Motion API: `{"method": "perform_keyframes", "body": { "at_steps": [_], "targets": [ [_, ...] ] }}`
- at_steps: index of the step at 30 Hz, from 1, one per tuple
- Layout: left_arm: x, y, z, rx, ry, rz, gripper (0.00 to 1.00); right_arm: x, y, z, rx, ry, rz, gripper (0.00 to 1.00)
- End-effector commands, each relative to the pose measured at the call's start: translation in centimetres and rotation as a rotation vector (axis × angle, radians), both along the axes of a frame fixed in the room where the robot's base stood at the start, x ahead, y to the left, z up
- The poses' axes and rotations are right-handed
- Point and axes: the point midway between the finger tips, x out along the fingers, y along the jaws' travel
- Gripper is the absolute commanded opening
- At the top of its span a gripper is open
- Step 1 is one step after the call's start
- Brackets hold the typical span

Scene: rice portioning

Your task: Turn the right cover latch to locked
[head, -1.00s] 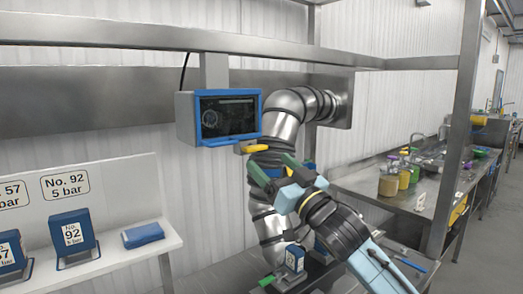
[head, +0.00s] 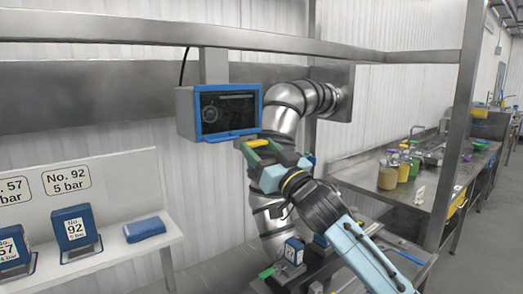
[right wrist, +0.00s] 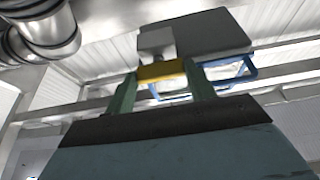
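My right gripper (head: 257,150) reaches up from the lower right to a yellow handle (head: 258,142) just below the blue-framed screen. I take this handle for the cover latch, but its locked or unlocked marking cannot be read. In the right wrist view, the green fingers (right wrist: 160,82) stand apart, one on each side of the yellow handle (right wrist: 161,72). Whether they touch it cannot be told. A grey block (right wrist: 156,42) sits just beyond the handle. My left gripper is not in view.
The blue-framed screen (head: 228,110) hangs close above the gripper. A thick silver pipe (head: 285,105) runs behind it. A white shelf with blue No. 92 box (head: 73,227) stands left. A steel counter (head: 405,185) with jars is at right.

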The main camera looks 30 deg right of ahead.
Motion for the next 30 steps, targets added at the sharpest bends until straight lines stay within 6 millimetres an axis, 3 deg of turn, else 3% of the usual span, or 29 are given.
{"method": "perform_keyframes", "body": {
  "at_steps": [14, 30],
  "targets": [
    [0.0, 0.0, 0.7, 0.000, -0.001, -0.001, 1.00, 0.0, -0.1, 0.1, -0.093, -0.006, -0.001, 0.32],
    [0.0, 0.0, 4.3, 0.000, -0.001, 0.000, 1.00, 0.1, -0.6, 0.5, -0.560, -0.041, 0.000, 0.32]
  ]
}}
